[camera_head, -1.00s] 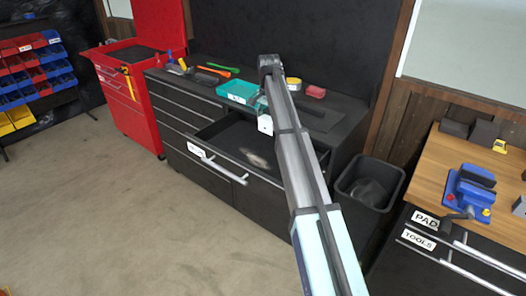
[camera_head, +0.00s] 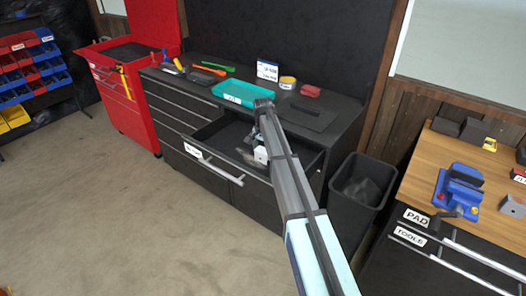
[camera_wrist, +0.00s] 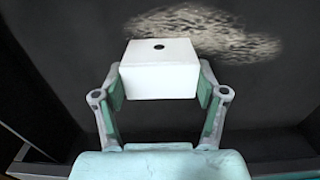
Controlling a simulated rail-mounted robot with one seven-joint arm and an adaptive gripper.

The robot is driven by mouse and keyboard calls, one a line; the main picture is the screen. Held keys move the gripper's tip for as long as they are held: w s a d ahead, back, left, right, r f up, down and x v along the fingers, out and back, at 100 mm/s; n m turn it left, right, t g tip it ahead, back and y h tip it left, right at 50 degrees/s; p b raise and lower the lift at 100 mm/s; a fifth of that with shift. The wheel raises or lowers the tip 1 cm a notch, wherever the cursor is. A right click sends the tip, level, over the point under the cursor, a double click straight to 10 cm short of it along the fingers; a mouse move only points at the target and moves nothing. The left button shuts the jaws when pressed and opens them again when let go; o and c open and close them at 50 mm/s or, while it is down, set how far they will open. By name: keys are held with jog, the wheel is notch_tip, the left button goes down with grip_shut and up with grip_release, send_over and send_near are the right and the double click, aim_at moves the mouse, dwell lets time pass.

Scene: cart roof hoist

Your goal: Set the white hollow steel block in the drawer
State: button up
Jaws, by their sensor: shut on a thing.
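The white hollow steel block (camera_wrist: 160,72) is between the two fingers of my gripper (camera_wrist: 161,88) in the wrist view, with a small dark hole in its upper face. My gripper is shut on it. In the head view the white block (camera_head: 261,155) shows beside my arm, over the open drawer (camera_head: 205,137) of the black cabinet. The dark drawer floor with a pale speckled patch (camera_wrist: 205,30) lies behind the block in the wrist view. I cannot tell whether the block touches the floor. My arm hides part of the drawer.
A teal tray (camera_head: 236,94), a yellow roll (camera_head: 287,83) and a red block (camera_head: 310,90) stand on the cabinet top. A black bin (camera_head: 358,190) stands right of the cabinet. The drawer's front handle (camera_head: 213,167) sticks out over clear floor.

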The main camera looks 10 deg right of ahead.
aim_at(263, 150)
jog(key=shift+f, duration=0.35)
jog(key=shift+f, duration=0.15)
jog(key=o, duration=1.4)
notch_tip(263, 150, up, 12)
jog(key=b, duration=0.4)
